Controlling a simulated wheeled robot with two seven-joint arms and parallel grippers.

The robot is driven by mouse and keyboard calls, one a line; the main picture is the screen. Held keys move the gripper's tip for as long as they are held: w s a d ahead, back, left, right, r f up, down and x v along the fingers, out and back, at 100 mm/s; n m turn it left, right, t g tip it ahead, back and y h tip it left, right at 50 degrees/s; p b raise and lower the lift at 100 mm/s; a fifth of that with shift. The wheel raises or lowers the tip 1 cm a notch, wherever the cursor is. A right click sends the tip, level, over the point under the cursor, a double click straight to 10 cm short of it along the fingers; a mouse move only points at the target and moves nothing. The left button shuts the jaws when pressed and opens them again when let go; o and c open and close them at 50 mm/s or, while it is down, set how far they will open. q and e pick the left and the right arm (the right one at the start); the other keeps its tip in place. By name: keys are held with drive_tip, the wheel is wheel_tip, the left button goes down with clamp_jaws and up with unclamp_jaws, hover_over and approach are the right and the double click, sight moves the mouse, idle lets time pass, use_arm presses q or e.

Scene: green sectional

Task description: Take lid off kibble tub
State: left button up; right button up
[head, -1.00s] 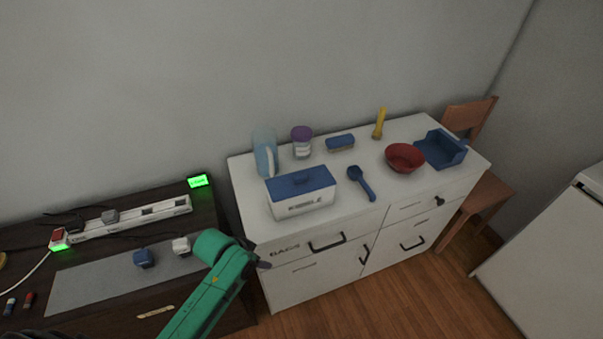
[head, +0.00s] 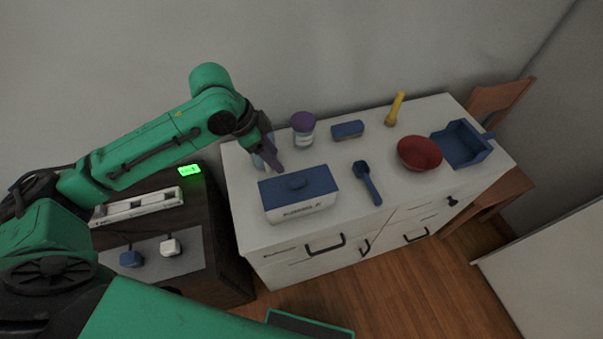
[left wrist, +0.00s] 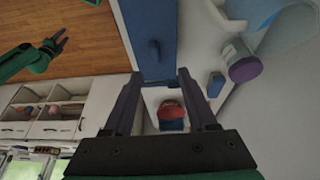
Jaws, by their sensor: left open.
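The kibble tub (head: 302,211) is a white box with lettering on its front, standing on the left part of the white cabinet. Its flat blue lid (head: 325,181) with a raised handle is on it. The lid also shows in the left wrist view (left wrist: 141,22). My left gripper (head: 274,160) is open and empty, behind and left of the tub, above the cabinet top. It partly hides a light blue jug (head: 258,163). My right gripper (left wrist: 55,42) shows small and far off in the left wrist view; its jaws are too small to judge.
A purple-lidded jar (head: 303,130), blue brush (head: 347,130) and yellow flashlight (head: 395,108) stand behind the tub. A blue scoop (head: 367,183), red bowl (head: 419,153) and blue tray (head: 462,141) are to its right. A dark desk (head: 225,240) adjoins on the left.

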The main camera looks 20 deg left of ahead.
sight(292, 182)
use_arm(q)
drive_tip(key=f, duration=0.1)
drive_tip(key=s+d+f+p, duration=0.1)
drive_tip(key=f, duration=0.1)
drive_tip(key=d+f, duration=0.1)
drive_tip(key=shift+s+d+f, duration=0.15)
drive_tip(key=shift+s+f, duration=0.05)
drive_tip(key=shift+f, duration=0.2)
drive_tip(key=f, duration=0.1)
drive_tip(key=w+f+p, duration=0.1)
drive_tip(key=f, duration=0.1)
drive_tip(key=w+d+f+p, duration=0.1)
drive_tip(key=shift+w+f, duration=0.1)
drive_tip(key=shift+f, duration=0.45)
drive_tip(key=shift+s+r, duration=0.1)
drive_tip(key=shift+s, duration=0.15)
drive_tip(key=shift+c, duration=0.6)
drive_tip(key=shift+w, duration=0.1)
clamp_jaws()
use_arm(e)
drive_tip(key=r, duration=0.1)
drive_tip(key=s+r, duration=0.2)
drive_tip(key=shift+s+d+r, duration=0.2)
drive_tip(key=shift+s+d, duration=0.05)
drive_tip(key=shift+d, duration=0.05)
